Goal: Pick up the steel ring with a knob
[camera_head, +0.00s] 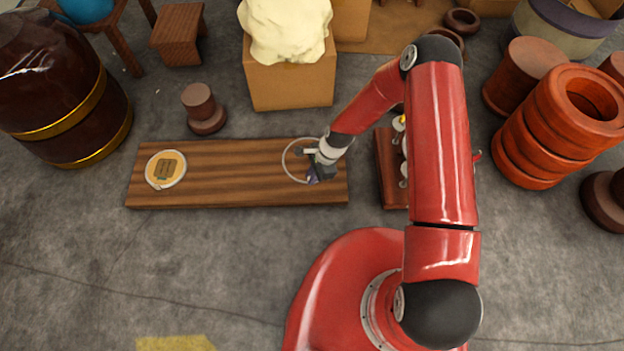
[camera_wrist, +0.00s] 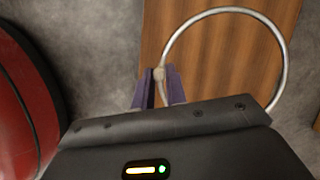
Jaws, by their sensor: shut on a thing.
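The steel ring (camera_wrist: 203,13) is a thin, shiny hoop. In the wrist view it lies over the wooden board, with its near part hidden behind my gripper's body. A small beige knob (camera_wrist: 159,74) on the ring sits between the two purple fingers of my gripper (camera_wrist: 157,85). The fingers are shut on the ring at the knob. In the head view the ring (camera_head: 284,163) shows over the right end of the board, with my gripper (camera_head: 313,177) at its right side. I cannot tell whether the ring touches the board.
The long wooden board (camera_head: 235,188) lies on the grey floor. A second ring-shaped item with an orange middle (camera_head: 166,169) lies at its left end. A small wooden rack (camera_head: 387,172) stands just right of the board. Drum parts (camera_head: 205,108) and a cardboard box (camera_head: 290,87) stand behind.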

